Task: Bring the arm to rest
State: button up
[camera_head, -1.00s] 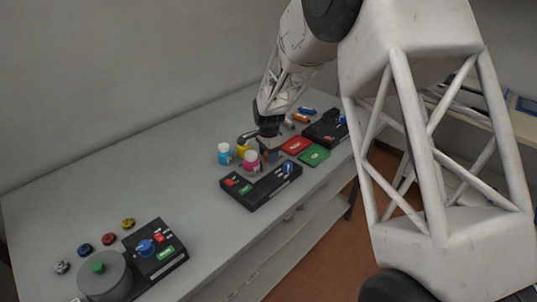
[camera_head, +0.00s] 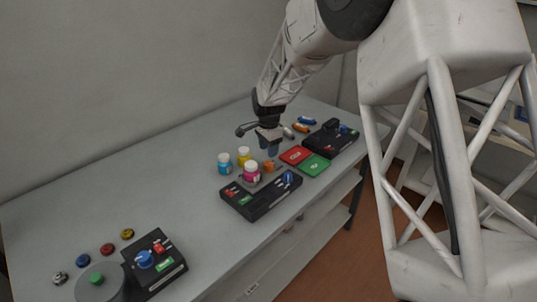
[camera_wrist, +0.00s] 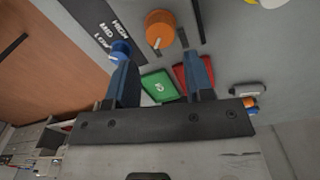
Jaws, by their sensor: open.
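My gripper (camera_head: 269,147) is above the table, behind the black control box (camera_head: 262,196) and close to the toner bottles. Its two blue fingers are apart and nothing is between them; they also show in the wrist view (camera_wrist: 159,80). A cyan bottle (camera_head: 225,163), a yellow bottle (camera_head: 243,154) and a magenta bottle (camera_head: 251,172) stand upright left of my gripper. An orange knob (camera_head: 269,166) sits just below my gripper and shows large in the wrist view (camera_wrist: 160,27). A blue knob (camera_wrist: 120,50) is left of it there.
A red pad (camera_head: 295,155) and a green pad (camera_head: 314,166) lie to the right. Another black box (camera_head: 331,138) stands beyond them. At the front left are a grey drum (camera_head: 99,288), a black box (camera_head: 154,262) and several coloured buttons. The table's left middle is clear.

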jog(key=shift+s+r, duration=0.1)
jog(key=shift+r, duration=0.15)
jog(key=shift+s+d+r, duration=0.15)
jog(key=shift+r, duration=0.05)
jog(key=s+d+r+n, duration=0.2)
jog(key=s+d+r, duration=0.25)
jog(key=s, duration=0.25)
jog(key=s+d+r+n+t, duration=0.1)
jog(key=s+d+r+n, duration=0.15)
jog(key=s+r, duration=0.45)
jog(key=s+d+r+n, duration=0.1)
jog(key=s+d+r, duration=0.3)
jog(key=s, duration=0.4)
jog(key=s+d+n, duration=0.3)
jog(key=s, duration=0.9)
jog(key=s+d+n+t, duration=0.1)
jog(key=s+d+n, duration=0.1)
jog(key=s, duration=1)
jog(key=shift+s+d+r+n+t, duration=0.2)
jog(key=shift+s+d+n+t, duration=0.15)
jog(key=shift+n, duration=0.2)
